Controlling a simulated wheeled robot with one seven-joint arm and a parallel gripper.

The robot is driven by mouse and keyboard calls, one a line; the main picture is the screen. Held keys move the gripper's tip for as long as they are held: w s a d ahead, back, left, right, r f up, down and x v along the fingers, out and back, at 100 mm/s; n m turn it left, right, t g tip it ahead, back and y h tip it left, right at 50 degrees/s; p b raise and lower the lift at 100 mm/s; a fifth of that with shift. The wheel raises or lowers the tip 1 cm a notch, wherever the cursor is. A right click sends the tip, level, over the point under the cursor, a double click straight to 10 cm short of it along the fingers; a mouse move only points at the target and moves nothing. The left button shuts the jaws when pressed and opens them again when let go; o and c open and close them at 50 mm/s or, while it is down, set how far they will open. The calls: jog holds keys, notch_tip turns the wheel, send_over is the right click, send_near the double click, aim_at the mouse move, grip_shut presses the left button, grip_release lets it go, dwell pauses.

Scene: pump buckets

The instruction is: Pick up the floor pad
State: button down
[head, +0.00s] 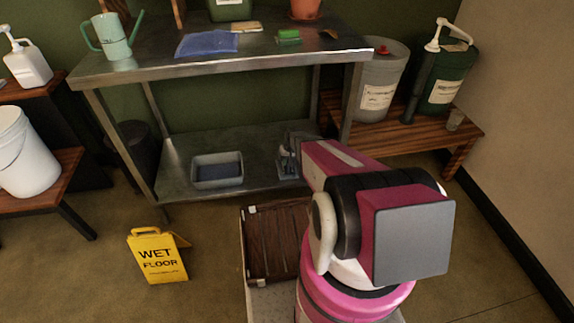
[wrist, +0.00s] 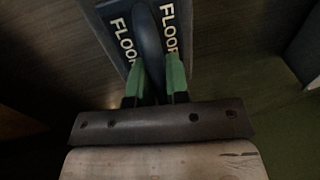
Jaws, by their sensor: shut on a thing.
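The floor pad (wrist: 118,22) shows at the top of the wrist view. It is a blue-grey slab with the word FLOOR on both sides of a raised dark handle. My gripper (wrist: 158,76) has its green fingers shut on the handle. In the head view the pad (head: 286,171) shows in part at the right of the metal table's lower shelf, beside my arm. My arm hides much of it and the fingers there. I cannot tell whether the pad touches the shelf.
A grey bin (head: 217,170) stands on the lower shelf (head: 180,191), left of the pad. A table leg (head: 351,98) and a wooden bench (head: 420,132) with buckets are to the right. A yellow wet-floor sign (head: 156,256) stands at front left. Bare floor (head: 75,285) lies left of it.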

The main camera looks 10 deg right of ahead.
jog(key=r, duration=0.4)
jog(key=shift+s+a+r, duration=0.1)
jog(key=shift+s+a, duration=0.05)
jog(key=shift+s, duration=0.05)
jog(key=s+a+r, duration=0.5)
jog(key=a+r, duration=0.1)
jog(key=a, duration=0.3)
jog(key=shift+s+a, duration=0.3)
jog(key=shift+a, duration=0.05)
jog(key=shift+r, duration=0.1)
